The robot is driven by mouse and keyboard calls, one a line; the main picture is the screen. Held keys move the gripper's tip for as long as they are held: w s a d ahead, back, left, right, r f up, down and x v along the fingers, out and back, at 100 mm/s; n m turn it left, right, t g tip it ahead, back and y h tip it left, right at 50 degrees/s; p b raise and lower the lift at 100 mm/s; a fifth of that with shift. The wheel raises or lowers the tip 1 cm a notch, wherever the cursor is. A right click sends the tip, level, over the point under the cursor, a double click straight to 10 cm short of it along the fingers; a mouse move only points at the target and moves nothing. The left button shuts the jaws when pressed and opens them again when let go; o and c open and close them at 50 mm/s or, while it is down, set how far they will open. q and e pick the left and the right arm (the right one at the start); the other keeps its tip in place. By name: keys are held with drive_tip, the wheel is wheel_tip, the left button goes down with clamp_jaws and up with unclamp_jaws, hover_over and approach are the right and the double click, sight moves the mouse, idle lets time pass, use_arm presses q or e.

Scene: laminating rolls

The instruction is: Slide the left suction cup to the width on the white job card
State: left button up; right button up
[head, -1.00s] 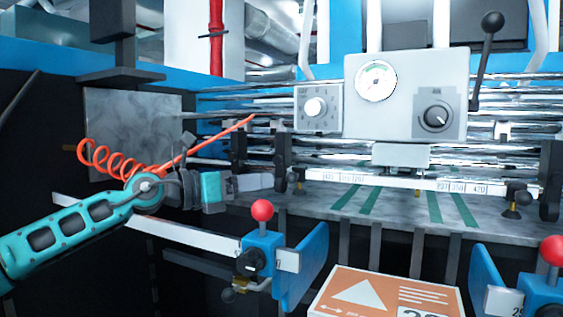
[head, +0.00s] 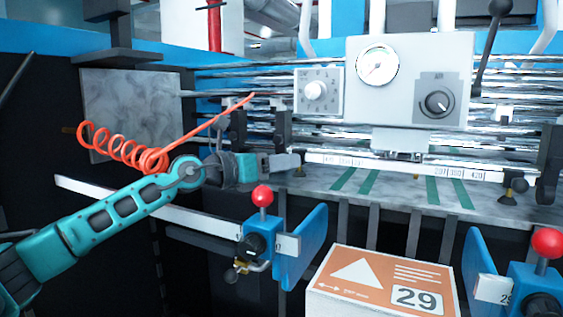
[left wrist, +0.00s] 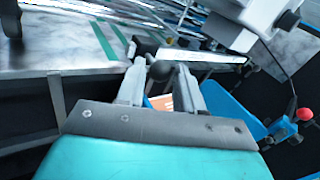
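My left gripper (head: 290,160) is at the left end of a white scale rail (head: 405,166), where the left suction cup sits. The gripper largely hides that cup in the head view. In the left wrist view, the fingers (left wrist: 160,70) stand apart, with a dark round knob (left wrist: 160,69) between or just beyond their tips. Whether they touch it I cannot tell. The right suction cup (head: 512,187) hangs at the rail's other end. The job card (head: 385,278) looks orange and white, with a large 29, a triangle and a small width arrow. My right gripper is out of view.
Blue clamps with red ball knobs stand in front, at left (head: 262,196) and right (head: 547,243). A grey control box (head: 408,80) with gauge and dial is above the rail. A coiled orange hose (head: 120,150) hangs by my left arm. Green strips mark the metal table (head: 400,190).

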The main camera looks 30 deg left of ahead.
use_arm(q)
clamp_jaws()
use_arm(e)
drive_tip(key=shift+w, duration=0.1)
drive_tip(key=shift+d+r, duration=0.1)
drive_tip(key=shift+r, duration=0.05)
